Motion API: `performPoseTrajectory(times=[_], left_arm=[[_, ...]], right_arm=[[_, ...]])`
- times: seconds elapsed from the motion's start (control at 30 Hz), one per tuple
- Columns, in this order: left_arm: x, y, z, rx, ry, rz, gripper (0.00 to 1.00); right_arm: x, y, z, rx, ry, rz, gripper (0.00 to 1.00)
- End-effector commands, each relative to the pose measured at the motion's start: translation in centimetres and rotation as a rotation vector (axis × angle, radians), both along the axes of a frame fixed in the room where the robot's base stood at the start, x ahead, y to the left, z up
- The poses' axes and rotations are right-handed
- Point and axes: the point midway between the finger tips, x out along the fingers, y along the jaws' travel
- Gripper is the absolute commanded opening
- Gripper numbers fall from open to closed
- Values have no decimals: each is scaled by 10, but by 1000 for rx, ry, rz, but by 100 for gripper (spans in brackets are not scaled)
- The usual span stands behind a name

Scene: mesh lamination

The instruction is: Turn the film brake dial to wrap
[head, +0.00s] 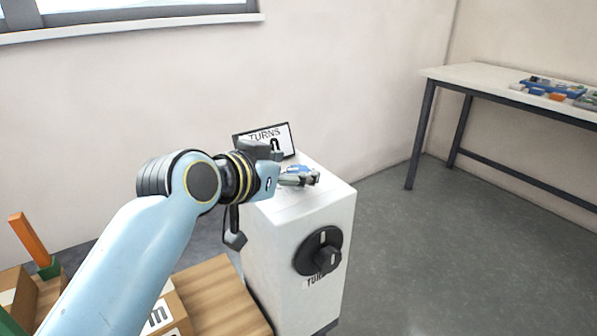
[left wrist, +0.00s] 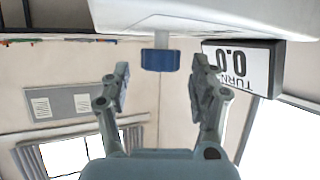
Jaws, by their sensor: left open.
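A white cabinet (head: 285,245) stands in the middle of the head view. On its front is a round black dial (head: 319,252) with a raised grip and a pale mark; the label below it is partly readable as "TUR". A blue knob (head: 298,168) is on the cabinet's top and shows on a pale stem in the left wrist view (left wrist: 160,60). I cannot tell which one is the film brake dial. My left gripper (head: 314,178) is open above the cabinet top. In the left wrist view its fingers (left wrist: 160,80) are apart, with the blue knob ahead between them, apparently untouched. My right gripper is out of view.
A display (head: 268,138) reading "TURNS" stands at the cabinet's back; it reads 0.0 in the left wrist view (left wrist: 238,68). Boxes (head: 165,315) and a wooden surface (head: 222,297) are at lower left. A table (head: 480,78) with parts is at right. Floor between is clear.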

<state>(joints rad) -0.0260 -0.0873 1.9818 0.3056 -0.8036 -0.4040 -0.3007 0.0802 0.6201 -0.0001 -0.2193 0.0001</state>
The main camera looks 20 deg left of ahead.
Motion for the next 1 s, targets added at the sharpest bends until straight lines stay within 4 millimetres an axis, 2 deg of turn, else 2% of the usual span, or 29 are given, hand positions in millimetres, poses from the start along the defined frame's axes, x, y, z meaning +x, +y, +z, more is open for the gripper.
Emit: performPoseTrajectory(times=[0.1,0.2,0.53,0.9,0.97,1.0], left_arm=[[15,-4,-7,0,0,0,61],[21,-6,-10,0,1,0,61],[24,-7,-11,2,1,1,60],[24,-6,-11,1,1,1,12],[24,-6,-11,1,1,1,4],[24,-6,-11,0,1,0,4]], right_arm=[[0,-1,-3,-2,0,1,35],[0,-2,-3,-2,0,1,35],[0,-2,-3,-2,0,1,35],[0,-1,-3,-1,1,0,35],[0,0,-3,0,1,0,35],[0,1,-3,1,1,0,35]])
